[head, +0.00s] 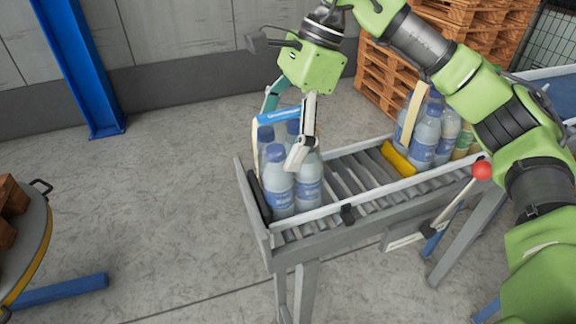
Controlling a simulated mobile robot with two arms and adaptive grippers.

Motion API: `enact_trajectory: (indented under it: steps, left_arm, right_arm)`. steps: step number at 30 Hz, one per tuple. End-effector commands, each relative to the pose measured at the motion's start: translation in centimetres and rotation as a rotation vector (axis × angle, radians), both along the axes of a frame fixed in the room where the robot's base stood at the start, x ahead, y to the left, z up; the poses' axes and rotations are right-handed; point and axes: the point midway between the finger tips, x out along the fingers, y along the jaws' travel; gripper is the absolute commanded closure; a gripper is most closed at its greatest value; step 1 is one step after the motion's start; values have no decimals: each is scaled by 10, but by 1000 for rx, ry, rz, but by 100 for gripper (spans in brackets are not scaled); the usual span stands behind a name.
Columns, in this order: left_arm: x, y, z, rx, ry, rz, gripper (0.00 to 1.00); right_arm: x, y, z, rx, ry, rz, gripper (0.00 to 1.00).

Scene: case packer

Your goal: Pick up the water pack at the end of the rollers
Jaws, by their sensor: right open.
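The water pack (280,182) stands upright at the left end of the rollers (345,180), close to the black end stop. It is a group of clear bottles with blue caps and blue labels, with a blue and cream carrying strap (278,117) looped above it. My right gripper (283,130) comes down from above over the pack. Its fingers are apart, one on the far left side and one in front of the strap and bottles. I cannot tell whether either finger touches the pack. My left gripper is not in view.
A second group of bottles (424,140) stands further right on the conveyor, behind a yellow bar (398,158). A lever with a red knob (482,170) rises at the conveyor's front. Wooden pallets (385,75) are stacked behind. A round table (30,240) stands at left; the floor between is clear.

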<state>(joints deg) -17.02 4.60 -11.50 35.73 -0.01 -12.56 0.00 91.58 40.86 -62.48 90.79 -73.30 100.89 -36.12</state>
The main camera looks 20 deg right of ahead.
Motion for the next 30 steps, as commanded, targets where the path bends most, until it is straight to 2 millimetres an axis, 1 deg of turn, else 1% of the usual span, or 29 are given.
enact_trajectory:
  steps: [7,8,9,11,12,13,14,15,23,24,25,27,30]
  left_arm:
    - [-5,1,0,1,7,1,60]
    - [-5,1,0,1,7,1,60]
    - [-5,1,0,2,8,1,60]
    - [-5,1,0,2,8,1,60]
    - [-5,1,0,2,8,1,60]
    - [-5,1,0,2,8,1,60]
    - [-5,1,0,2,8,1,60]
    - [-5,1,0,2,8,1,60]
    - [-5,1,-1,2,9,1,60]
    - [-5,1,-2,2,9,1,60]
    - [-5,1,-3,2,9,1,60]
    - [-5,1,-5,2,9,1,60]
    - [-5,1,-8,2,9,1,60]
  right_arm:
    - [0,1,-2,0,-1,0,6]
    - [0,1,-2,1,-1,0,14]
    - [0,1,-2,1,-1,0,24]
    - [0,1,-2,1,-1,0,40]
    - [0,1,-2,0,-1,0,50]
    - [0,1,-2,0,-1,0,58]
    - [0,1,-2,0,-1,0,62]
    - [0,1,1,4,-5,0,62]
    - [1,1,3,4,-5,0,62]
    - [1,1,5,4,-7,0,67]
    - [1,2,8,4,-7,0,68]
    - [1,2,16,6,-8,0,80]
    - [1,2,33,6,-10,0,81]
